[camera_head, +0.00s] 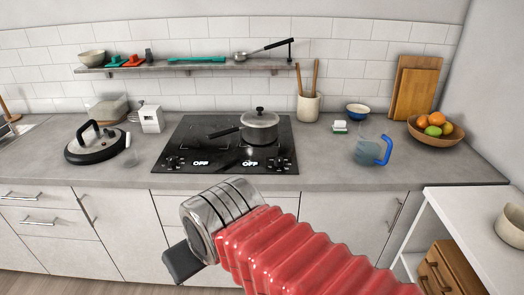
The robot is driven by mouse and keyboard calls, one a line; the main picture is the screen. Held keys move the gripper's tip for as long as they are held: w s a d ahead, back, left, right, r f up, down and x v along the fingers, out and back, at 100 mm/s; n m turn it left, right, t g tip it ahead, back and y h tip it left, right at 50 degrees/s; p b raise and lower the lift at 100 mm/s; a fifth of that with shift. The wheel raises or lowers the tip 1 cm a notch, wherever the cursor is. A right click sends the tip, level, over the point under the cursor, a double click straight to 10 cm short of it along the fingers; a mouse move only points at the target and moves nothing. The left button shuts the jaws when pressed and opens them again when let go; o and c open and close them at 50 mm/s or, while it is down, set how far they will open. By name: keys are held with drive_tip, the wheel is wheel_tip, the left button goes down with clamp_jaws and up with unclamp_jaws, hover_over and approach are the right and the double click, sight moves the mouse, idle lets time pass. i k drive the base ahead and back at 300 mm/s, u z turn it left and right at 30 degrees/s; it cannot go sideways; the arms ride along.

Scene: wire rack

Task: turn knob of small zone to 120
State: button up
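The black cooktop (190,135) is set in the grey counter. Its front edge has a left knob group (173,162) and a right knob group (278,163), with a white OFF display (201,163) beside the left and another OFF display (249,163) beside the right. The knobs are too small to read, and I cannot tell which belongs to the small zone. My gripper (183,262) shows only as a dark part at the end of my red-sleeved arm, in front of the cabinets and below the cooktop's front edge in the picture. Its fingers cannot be made out clearly.
A lidded pot (260,127) stands on the cooktop's right rear, its handle pointing left. A black-and-silver lid (95,142) and white box (151,119) are to the left. A blue-handled jug (370,150) and fruit bowl (436,132) are right. Counter beside the cooktop is partly clear.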

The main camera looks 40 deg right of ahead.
sight(279, 162)
drive_tip(key=z, duration=0.15)
drive_tip(key=i, duration=1.2)
drive_tip(key=z, duration=0.7)
